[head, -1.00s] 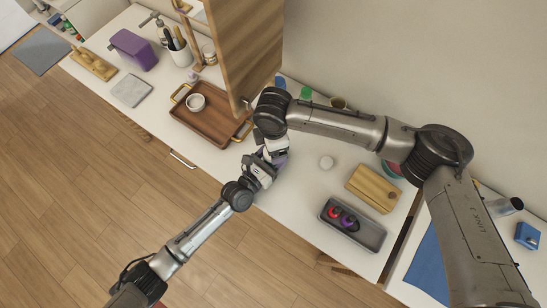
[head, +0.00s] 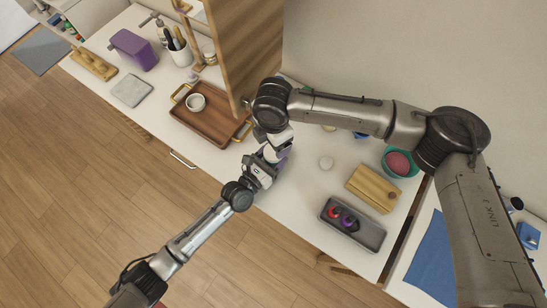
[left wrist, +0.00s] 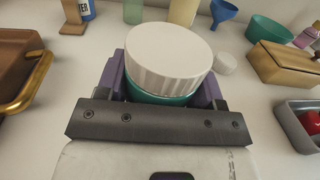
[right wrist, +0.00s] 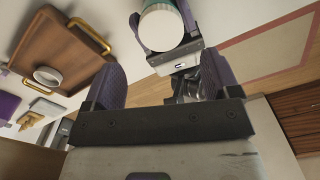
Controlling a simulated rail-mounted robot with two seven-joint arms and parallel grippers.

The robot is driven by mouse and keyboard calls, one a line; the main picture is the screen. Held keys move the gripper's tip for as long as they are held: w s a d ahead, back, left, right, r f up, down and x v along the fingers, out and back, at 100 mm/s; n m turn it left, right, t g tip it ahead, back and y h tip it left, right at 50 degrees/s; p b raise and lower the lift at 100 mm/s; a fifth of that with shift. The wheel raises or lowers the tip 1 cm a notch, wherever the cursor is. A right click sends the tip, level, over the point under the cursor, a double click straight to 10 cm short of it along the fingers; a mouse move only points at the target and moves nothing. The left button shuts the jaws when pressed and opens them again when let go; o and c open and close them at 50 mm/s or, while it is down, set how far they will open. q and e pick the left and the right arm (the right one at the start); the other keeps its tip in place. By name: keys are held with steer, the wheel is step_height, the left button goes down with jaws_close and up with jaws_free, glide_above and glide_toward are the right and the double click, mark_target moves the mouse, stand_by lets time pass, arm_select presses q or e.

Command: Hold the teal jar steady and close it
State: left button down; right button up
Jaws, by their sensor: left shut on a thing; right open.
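The teal jar (left wrist: 150,97) stands between the purple fingers of my left gripper (left wrist: 163,88), which is shut on it. A white ribbed lid (left wrist: 168,52) sits on top of the jar and covers its mouth; I cannot tell how tightly it is seated. In the right wrist view the lid (right wrist: 162,28) and a strip of teal jar (right wrist: 187,8) show beyond my right gripper (right wrist: 162,80). My right gripper is open and empty, with the lid apart from its fingers. In the head view the two grippers meet closely and mostly hide the jar.
A wooden tray (head: 205,128) with a small white cup (head: 195,102) lies left of the grippers. A white round piece (head: 326,163), a wooden box (head: 373,188), a grey tray (head: 352,238) and a teal bowl (head: 414,165) are to the right. A wooden panel (head: 240,50) stands close behind.

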mark_target(273, 151)
steer(key=shift+f, duration=3.65)
steer(key=c, duration=1)
steer(key=shift+o, duration=0.2)
steer(key=m, duration=0.3)
steer(key=o, duration=1)
steer(key=shift+s, duration=0.1)
